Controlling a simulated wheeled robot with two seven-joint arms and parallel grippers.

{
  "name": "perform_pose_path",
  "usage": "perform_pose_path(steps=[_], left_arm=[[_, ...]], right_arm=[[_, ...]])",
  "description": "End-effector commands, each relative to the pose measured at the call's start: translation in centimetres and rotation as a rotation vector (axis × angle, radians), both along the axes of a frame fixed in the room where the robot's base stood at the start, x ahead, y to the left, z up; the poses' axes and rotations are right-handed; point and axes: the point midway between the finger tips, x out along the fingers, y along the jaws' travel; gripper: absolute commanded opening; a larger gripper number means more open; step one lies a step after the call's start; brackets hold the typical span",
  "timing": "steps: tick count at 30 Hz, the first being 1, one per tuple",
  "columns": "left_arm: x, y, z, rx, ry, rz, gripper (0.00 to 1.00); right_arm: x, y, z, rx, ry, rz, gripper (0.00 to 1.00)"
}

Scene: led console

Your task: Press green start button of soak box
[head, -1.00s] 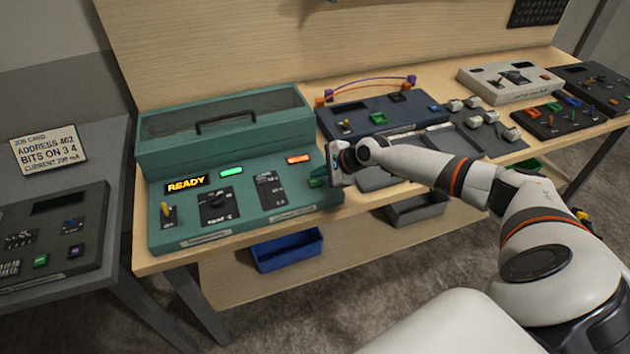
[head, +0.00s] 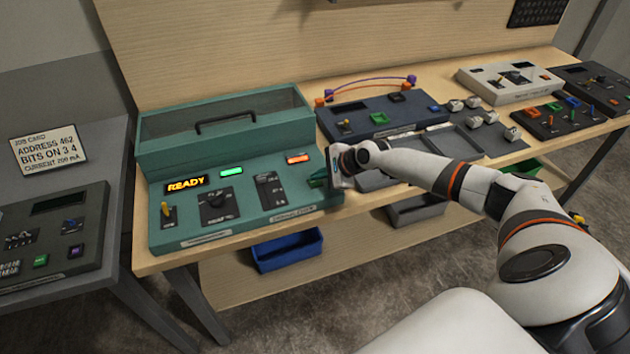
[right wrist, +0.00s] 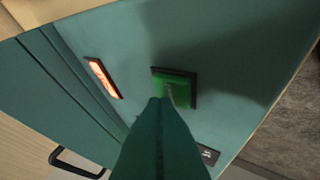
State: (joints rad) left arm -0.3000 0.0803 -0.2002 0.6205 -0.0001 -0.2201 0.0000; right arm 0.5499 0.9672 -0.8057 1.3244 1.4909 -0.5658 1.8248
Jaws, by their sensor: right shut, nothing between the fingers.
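The soak box is the teal console (head: 250,200) at the left of the wooden bench, with a lidded top, a yellow "READY" display (head: 187,187), a lit green lamp (head: 231,171) and a lit orange lamp (head: 298,158). Its green start button (right wrist: 174,88) sits in a dark square frame in the right wrist view; in the head view my gripper largely hides it. My right gripper (right wrist: 158,102) is shut and empty, its fingertips at the button's near edge. Whether they touch it I cannot tell. My left gripper is not in view.
A dark blue console (head: 375,112) with arched cables stands to the right of the soak box. A job card (head: 48,148) stands on the grey side table at left.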

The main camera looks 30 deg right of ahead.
Motion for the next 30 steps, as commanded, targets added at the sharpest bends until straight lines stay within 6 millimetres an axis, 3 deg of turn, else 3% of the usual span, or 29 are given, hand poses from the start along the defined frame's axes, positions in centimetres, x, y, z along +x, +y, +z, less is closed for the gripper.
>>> perform_pose_path(steps=[30], left_arm=[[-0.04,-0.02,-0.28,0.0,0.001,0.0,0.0]], right_arm=[[0.03,0.04,-0.8,0.0,-0.001,0.001,0.0]])
